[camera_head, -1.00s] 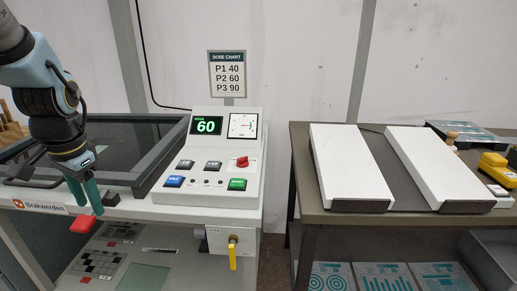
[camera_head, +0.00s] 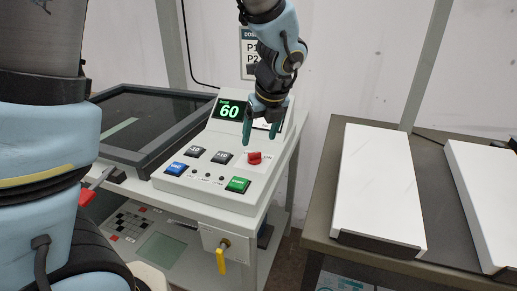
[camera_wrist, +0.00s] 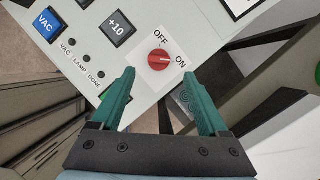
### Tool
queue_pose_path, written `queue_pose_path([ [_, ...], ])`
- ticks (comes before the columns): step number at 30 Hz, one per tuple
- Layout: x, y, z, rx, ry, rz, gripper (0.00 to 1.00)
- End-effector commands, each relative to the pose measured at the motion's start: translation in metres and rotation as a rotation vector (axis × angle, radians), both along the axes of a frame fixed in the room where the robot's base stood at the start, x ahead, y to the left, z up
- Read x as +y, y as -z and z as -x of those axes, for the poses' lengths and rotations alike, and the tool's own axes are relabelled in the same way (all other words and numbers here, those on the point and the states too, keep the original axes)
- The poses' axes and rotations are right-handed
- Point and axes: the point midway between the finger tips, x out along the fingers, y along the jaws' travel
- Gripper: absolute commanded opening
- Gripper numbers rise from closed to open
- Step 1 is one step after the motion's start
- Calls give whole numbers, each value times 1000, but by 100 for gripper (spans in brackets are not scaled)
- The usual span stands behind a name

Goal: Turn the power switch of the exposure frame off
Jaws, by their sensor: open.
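The red rotary power switch (camera_head: 254,158) sits on the sloped control panel (camera_head: 199,198) of the exposure frame. In the wrist view the red knob (camera_wrist: 159,60) lies between OFF and ON labels, and its pale pointer line is turned towards ON. My gripper (camera_head: 262,132) is above the panel near the switch, fingers pointing down. In the wrist view my gripper (camera_wrist: 163,100) is open and empty, its two green fingers apart, with the knob seen beyond the gap between them. The knob is not touched, as far as I can see.
A green button (camera_head: 238,185) sits below the switch, with blue and dark buttons to the left. The display (camera_head: 230,110) reads 60. A yellow-handled valve (camera_head: 221,258) hangs on the cabinet front. A table with white slabs (camera_head: 378,190) stands right.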

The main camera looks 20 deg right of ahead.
Motion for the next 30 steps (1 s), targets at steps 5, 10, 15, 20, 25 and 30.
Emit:
queue_pose_path([
  [5, 1, 32, -12, 2, -2, -4, 78],
  [10, 1, 51, -21, 2, -3, -1, 78],
  [15, 1, 59, -24, 1, -2, 0, 78],
  [20, 1, 60, -25, 1, -3, 1, 78],
  [25, 1, 59, -24, 1, -3, 1, 70],
  [30, 1, 59, -24, 1, -2, 2, 50],
])
